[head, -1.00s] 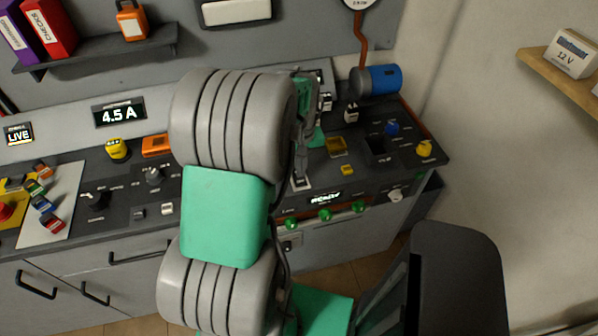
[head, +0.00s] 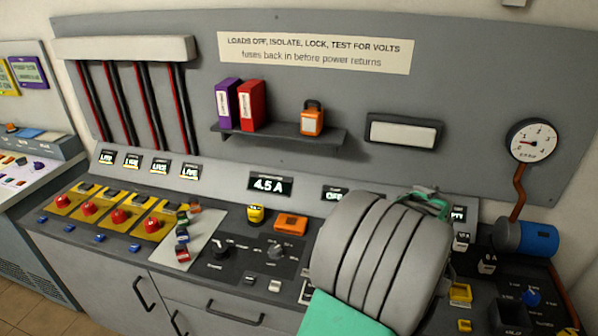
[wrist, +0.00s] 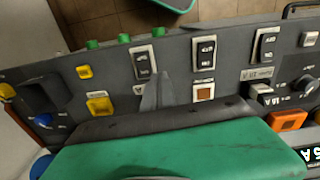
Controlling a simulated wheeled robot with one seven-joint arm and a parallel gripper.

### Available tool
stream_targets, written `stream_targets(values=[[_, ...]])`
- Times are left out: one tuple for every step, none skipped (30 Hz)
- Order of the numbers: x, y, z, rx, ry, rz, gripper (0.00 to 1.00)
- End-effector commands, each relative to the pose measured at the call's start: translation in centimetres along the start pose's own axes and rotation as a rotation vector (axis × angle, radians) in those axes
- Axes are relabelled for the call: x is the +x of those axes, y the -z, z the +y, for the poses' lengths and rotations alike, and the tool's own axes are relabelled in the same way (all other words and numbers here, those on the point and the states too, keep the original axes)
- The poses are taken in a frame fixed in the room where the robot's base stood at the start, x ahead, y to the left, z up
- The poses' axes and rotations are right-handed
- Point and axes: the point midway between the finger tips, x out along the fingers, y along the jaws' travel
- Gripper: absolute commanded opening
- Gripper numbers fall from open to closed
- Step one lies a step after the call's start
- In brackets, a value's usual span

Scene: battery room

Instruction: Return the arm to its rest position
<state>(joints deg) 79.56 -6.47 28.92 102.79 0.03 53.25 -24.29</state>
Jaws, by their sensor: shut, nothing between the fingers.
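My arm rises at the lower right of the head view, its large grey ribbed joint and green link in front of the console (head: 330,262). A green part of my wrist shows just behind that joint; the fingers are hidden there. In the wrist view my gripper (wrist: 157,92) shows as thin grey fingers, shut together and empty. They are over the console panel, between two black rocker switches. I cannot tell whether they touch the panel.
The wall shelf (head: 280,134) holds binders and an orange padlock. A blue cylinder (head: 527,238) and round gauge (head: 532,141) stand right of my arm. Red knobs on yellow plates line the left console. Open floor (wrist: 110,25) shows past the console's edge in the wrist view.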

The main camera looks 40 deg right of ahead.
Motion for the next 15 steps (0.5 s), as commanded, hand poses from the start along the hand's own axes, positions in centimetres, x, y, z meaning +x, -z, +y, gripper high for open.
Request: stream_targets(values=[[-1.3,1.0,-3.3,-0.066,-0.006,0.024,0.0],[-2.1,1.4,-5.6,-0.106,-0.009,0.039,0.0],[-3.2,1.7,-8.9,-0.164,-0.011,0.062,0.0],[-4.1,1.7,-11.6,-0.21,-0.011,0.08,0.0],[-4.9,1.5,-14.1,-0.255,-0.01,0.098,0.0],[-6.0,0.9,-17.5,-0.315,-0.005,0.123,0.0],[-6.7,0.2,-20.0,-0.361,0.0,0.142,0.0],[-7.4,-0.6,-22.4,-0.407,0.007,0.161,0.0],[-8.3,-1.9,-25.4,-0.467,0.018,0.186,0.0],[-9.0,-3.1,-27.5,-0.511,0.029,0.204,0.0],[-9.6,-4.4,-29.5,-0.557,0.041,0.222,0.0],[-10.3,-6.4,-31.9,-0.617,0.059,0.244,0.0],[-10.8,-8.0,-33.6,-0.661,0.074,0.261,0.0],[-11.2,-9.6,-35.1,-0.704,0.091,0.277,0.0],[-11.8,-11.7,-36.8,-0.758,0.114,0.295,0.0]])
